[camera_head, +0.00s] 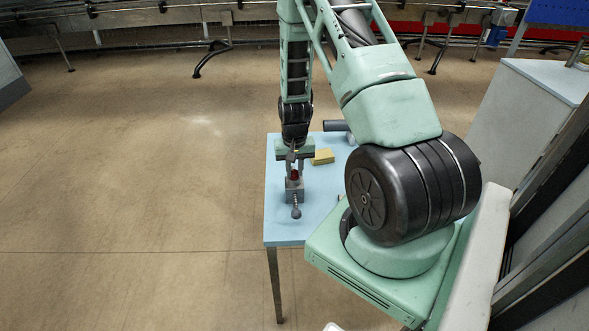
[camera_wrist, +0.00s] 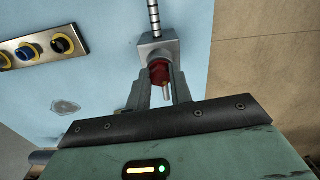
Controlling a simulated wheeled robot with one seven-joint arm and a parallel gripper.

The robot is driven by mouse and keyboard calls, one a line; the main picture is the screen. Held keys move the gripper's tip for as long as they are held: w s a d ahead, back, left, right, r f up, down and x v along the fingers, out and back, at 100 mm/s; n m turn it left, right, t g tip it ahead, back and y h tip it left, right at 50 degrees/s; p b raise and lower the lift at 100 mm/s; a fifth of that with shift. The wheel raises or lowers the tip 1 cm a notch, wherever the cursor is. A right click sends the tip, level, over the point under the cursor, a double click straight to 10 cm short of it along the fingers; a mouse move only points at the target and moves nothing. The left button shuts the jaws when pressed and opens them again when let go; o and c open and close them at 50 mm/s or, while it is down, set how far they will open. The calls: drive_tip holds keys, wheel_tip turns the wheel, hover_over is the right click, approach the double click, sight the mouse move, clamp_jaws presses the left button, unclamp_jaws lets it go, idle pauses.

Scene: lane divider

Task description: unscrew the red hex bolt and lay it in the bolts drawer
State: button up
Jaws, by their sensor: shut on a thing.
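The red hex bolt (camera_wrist: 159,71) shows between my fingers in the wrist view, against the face of a grey block (camera_wrist: 158,48). In the head view the red bolt (camera_head: 295,175) sits at the top of the grey block (camera_head: 294,190) on the light blue table. My gripper (camera_wrist: 162,92) is shut on the bolt, one finger on each side; it also shows in the head view (camera_head: 294,163), above the block. A short pale pin (camera_wrist: 167,94) shows beside the red head. The bolt's thread is hidden. I see no bolts drawer.
The light blue table (camera_head: 284,230) has bare room left of the block. A ribbed rod (camera_wrist: 154,16) extends from the grey block. A panel with round knobs (camera_wrist: 40,48) shows at left.

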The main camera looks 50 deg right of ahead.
drive_tip(key=shift+n, duration=0.7)
drive_tip(key=shift+s+n, duration=0.1)
drive_tip(key=shift+n, duration=1.6)
drive_tip(key=shift+n, duration=0.9)
drive_tip(key=shift+d+n, duration=0.1)
drive_tip(key=shift+n, duration=1.6)
drive_tip(key=shift+p, duration=0.3)
